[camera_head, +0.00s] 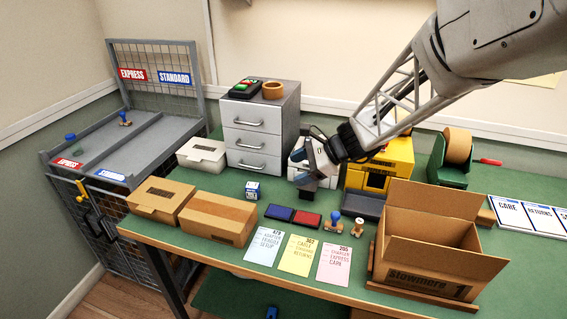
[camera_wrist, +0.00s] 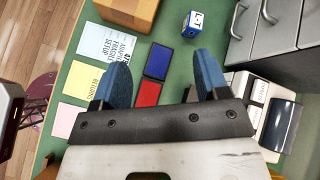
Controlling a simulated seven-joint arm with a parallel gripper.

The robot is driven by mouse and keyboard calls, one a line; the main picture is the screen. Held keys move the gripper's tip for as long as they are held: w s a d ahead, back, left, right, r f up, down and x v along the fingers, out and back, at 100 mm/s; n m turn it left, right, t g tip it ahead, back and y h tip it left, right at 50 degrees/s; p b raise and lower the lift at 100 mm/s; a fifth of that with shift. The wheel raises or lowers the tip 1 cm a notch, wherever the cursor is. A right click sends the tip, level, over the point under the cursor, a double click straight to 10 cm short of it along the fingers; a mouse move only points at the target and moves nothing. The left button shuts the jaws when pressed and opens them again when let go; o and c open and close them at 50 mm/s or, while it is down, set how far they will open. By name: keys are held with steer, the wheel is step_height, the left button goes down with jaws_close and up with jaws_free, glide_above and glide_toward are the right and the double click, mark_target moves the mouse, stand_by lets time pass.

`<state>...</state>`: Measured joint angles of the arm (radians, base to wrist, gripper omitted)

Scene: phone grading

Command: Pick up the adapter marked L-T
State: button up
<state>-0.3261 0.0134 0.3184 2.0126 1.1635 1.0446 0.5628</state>
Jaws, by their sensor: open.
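The adapter marked L-T (camera_wrist: 192,24) is a small blue and white cube on the green table, label facing up in the wrist view. In the head view the adapter (camera_head: 252,190) stands left of the ink pads, in front of the drawer unit. My gripper (camera_wrist: 157,75) is open, its two blue fingers apart with nothing held between them. In the head view my gripper (camera_head: 308,190) hangs above the table, to the right of the adapter. The adapter lies beyond the fingertips in the wrist view, apart from them.
Blue and red ink pads (camera_head: 293,215) lie near the adapter. A grey drawer unit (camera_head: 262,130) stands behind it; a closed carton (camera_head: 217,217) is to its left. Stamps (camera_head: 334,219) and an open box (camera_head: 430,245) are to the right. Coloured cards (camera_head: 298,255) lie in front.

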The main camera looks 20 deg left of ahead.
mark_target(259, 188)
steer(key=w+a+f+m+y, duration=0.1)
steer(key=w+a+f+m, duration=0.1)
steer(key=a, duration=0.4)
steer(key=w+a+f+m+y, duration=0.2)
steer(key=w+a+f+m, duration=0.1)
steer(key=a+f, duration=0.3)
steer(key=shift+w+a+f, duration=0.25)
steer(key=shift+w+a, duration=0.25)
steer(key=shift+w, duration=0.4)
steer(key=shift+f, duration=0.15)
steer(key=shift+f, duration=3.35)
steer(key=shift+x, duration=2.5)
steer(key=shift+c, duration=0.3)
steer(key=c, duration=0.9)
